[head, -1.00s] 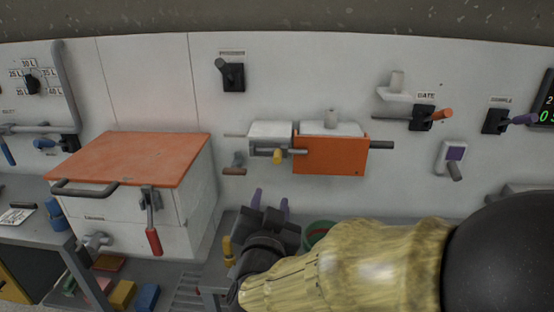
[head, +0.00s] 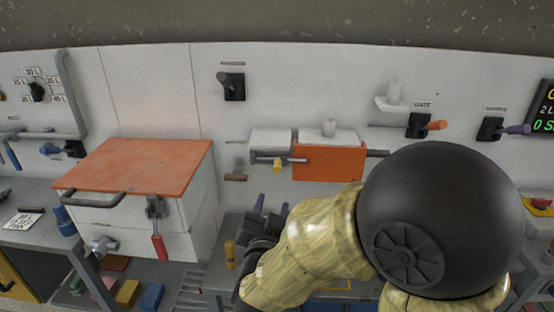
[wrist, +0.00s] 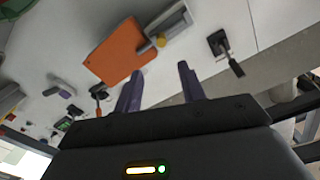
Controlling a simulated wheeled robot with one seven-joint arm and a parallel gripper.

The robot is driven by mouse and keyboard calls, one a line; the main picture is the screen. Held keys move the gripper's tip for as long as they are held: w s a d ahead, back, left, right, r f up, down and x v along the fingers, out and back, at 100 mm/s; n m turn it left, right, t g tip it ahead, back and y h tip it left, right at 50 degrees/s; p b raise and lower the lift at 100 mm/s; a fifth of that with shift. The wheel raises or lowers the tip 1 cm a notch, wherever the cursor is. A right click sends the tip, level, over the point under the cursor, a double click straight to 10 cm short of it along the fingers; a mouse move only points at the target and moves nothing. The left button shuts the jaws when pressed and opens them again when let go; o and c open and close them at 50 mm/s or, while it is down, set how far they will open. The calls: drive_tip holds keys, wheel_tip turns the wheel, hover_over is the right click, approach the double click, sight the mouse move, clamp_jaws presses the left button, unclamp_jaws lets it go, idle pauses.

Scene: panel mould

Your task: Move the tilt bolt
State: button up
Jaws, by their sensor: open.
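A grey sliding bolt (head: 264,158) with a yellow knob (head: 277,165) sits on the white and grey housing at the left end of the orange panel (head: 330,163); I take it as the tilt bolt. No label for it is readable. The yellow knob (wrist: 160,41) also shows in the wrist view beside the orange panel (wrist: 117,52), beyond my fingertips. My gripper (head: 271,205) is below the bolt, apart from it. Its two purple fingers (wrist: 159,72) are spread with nothing between them.
An orange-lidded white box (head: 140,165) with a red-handled latch stands at left. Wall levers include a black one (head: 232,85) above, an orange-handled gate lever (head: 425,125) and a purple-handled one (head: 500,128) at right. My arm covers the lower right of the head view.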

sight(277, 171)
drive_tip(key=shift+w+r+p, duration=0.15)
drive_tip(key=shift+w+p, duration=0.35)
drive_tip(key=shift+p, duration=2.8)
drive_tip(key=w+p, duration=0.1)
drive_tip(key=w, duration=0.8)
drive_tip(key=w+p, duration=0.1)
drive_tip(key=w, duration=0.4)
drive_tip(key=shift+w+d+p, duration=0.25)
drive_tip(key=shift+w+p, duration=0.05)
drive_tip(key=shift+f, duration=0.2)
clamp_jaws()
